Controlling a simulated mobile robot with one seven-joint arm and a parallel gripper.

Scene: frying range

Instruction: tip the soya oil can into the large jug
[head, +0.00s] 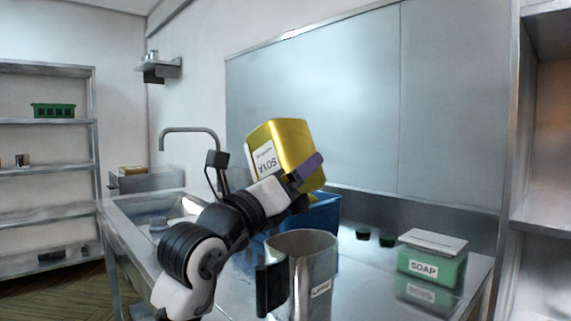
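The yellow soya oil can (294,143) is held up in the air, tilted well over, with the writing on its white label upside down. My gripper (308,170) is shut on it at its lower right side; one purple finger shows and the other is hidden. The large jug (318,262), a steel vessel with a dark handle on its left and a small label, stands upright on the steel counter below the can. The can appears above the jug's rim and a little to its left. I cannot see the can's opening or any oil stream.
A blue container (323,215) stands behind the jug, partly hidden. A sink (150,207) with a tall tap (190,131) is at the left. The counter's front right is fairly clear.

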